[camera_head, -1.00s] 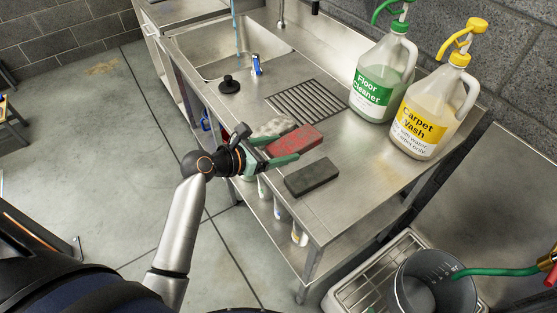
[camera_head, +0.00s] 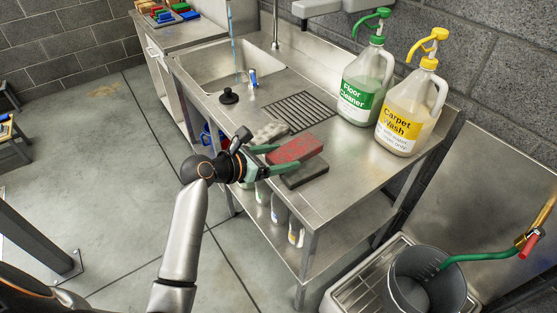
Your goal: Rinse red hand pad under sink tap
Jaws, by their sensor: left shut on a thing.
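The red hand pad (camera_head: 296,149) is a flat red block in the middle of the head view. My left gripper (camera_head: 280,158) has its green fingers shut on it. The pad appears raised, and it partly overlaps a dark grey pad (camera_head: 307,174) in the picture. The sink basin (camera_head: 207,71) is further back at the upper left, with a thin blue stream of water (camera_head: 236,55) coming down into it. The tap's outlet is cut off at the top of the view. My right gripper is not in view.
A pale mottled pad (camera_head: 270,131) lies just behind the red one. A black plug (camera_head: 229,96) and a small blue item (camera_head: 253,80) stand by the sink's near rim. A drain grate (camera_head: 299,112), green-labelled jug (camera_head: 364,85) and yellow-labelled jug (camera_head: 407,113) are to the right.

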